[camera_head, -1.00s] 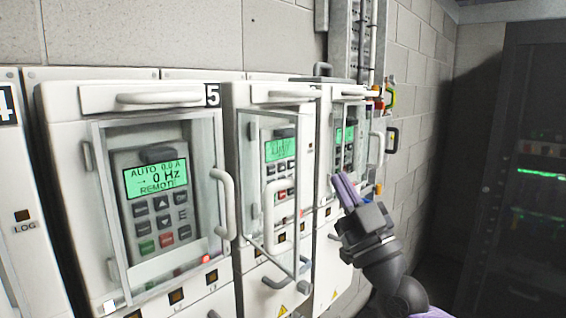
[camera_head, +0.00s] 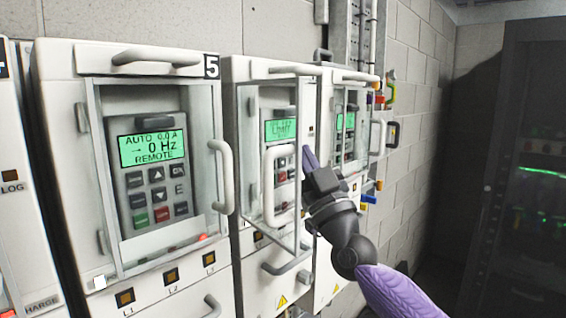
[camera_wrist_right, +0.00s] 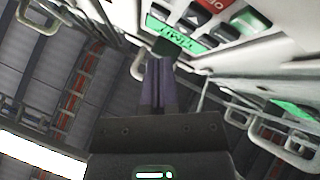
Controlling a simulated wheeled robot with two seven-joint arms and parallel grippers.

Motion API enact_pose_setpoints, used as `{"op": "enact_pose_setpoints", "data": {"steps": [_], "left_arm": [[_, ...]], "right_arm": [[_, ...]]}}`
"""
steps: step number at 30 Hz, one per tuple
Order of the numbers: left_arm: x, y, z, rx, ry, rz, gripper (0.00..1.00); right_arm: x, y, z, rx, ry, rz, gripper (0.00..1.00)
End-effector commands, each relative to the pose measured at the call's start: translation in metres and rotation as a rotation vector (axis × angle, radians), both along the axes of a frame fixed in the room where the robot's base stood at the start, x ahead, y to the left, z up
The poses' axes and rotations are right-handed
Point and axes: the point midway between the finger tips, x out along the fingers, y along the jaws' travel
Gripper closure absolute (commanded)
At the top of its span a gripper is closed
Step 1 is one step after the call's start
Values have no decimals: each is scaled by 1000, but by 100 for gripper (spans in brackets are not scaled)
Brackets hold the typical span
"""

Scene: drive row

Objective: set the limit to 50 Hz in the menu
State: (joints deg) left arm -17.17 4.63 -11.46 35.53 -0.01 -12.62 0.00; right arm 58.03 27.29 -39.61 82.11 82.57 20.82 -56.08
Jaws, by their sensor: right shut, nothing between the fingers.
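The middle drive's keypad (camera_head: 284,165) has a green display (camera_head: 281,130) whose text is too blurred to read surely. Its clear door (camera_head: 250,203) stands swung open towards me, with a white handle. My right gripper (camera_head: 306,151) is shut and empty, just right of the door's free edge, in front of the keypad's right side. In the right wrist view the shut fingers (camera_wrist_right: 158,72) point at the keypad, close to the green display (camera_wrist_right: 178,36); touch cannot be told. My left gripper is not in view.
Drive 5 (camera_head: 153,57) on the left has a shut clear door and reads "AUTO 0.0 A, 0 Hz, REMOTE". A third drive (camera_head: 348,77) stands to the right. Cable trunking and coloured handles are beyond it. A dark rack (camera_head: 520,100) is at the far right.

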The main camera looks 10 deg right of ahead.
Motion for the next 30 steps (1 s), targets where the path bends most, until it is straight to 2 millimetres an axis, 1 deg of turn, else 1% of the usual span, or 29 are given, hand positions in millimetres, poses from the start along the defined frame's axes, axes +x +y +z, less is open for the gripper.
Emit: {"op": "enact_pose_setpoints", "data": {"steps": [1,7,30], "left_arm": [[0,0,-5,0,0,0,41],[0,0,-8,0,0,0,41],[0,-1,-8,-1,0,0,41]], "right_arm": [[3,3,-2,2,0,1,100],[10,9,0,0,1,1,100],[10,9,1,-1,1,0,100]]}}
